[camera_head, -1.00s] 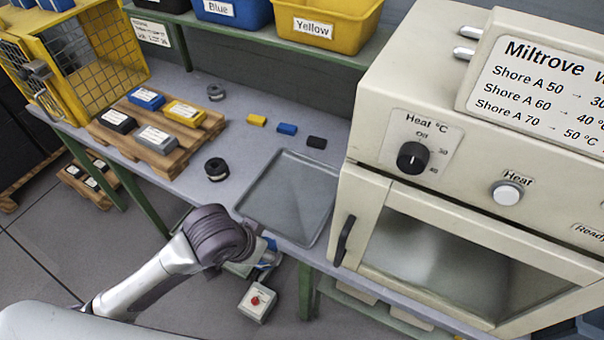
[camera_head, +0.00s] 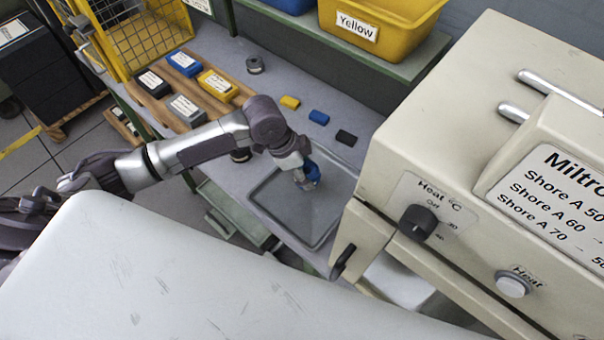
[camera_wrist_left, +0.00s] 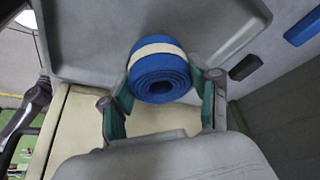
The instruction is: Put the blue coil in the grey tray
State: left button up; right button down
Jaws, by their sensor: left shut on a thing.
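The blue coil (camera_wrist_left: 158,72), a roll with a white band, sits between the fingers of my left gripper (camera_wrist_left: 160,92) in the left wrist view. In the head view the coil (camera_head: 311,171) shows partly at the tip of my left gripper (camera_head: 306,178). The gripper is shut on it, over the grey tray (camera_head: 268,206) on the bench. The tray also fills the top of the left wrist view (camera_wrist_left: 95,30). I cannot tell whether the coil touches the tray floor. My right gripper is not in view.
The cream oven (camera_head: 440,120) stands close on the right, its door handle (camera_head: 342,262) near the tray. Yellow (camera_head: 290,102), blue (camera_head: 319,117) and black (camera_head: 346,137) blocks lie behind the tray. A wooden pallet with labelled blocks (camera_head: 187,107) is at the left.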

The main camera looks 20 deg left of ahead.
pick_arm(q)
jog(key=shift+w+a+f, duration=0.45)
jog(key=shift+a, duration=0.15)
jog(key=shift+f+p, duration=0.45)
jog(key=shift+f, duration=1.55)
jog(key=shift+f, duration=0.1)
jog(key=o, duration=1.2)
jog(key=b+v, duration=0.1)
jog(key=v, duration=1.1)
jog(key=shift+s, duration=0.15)
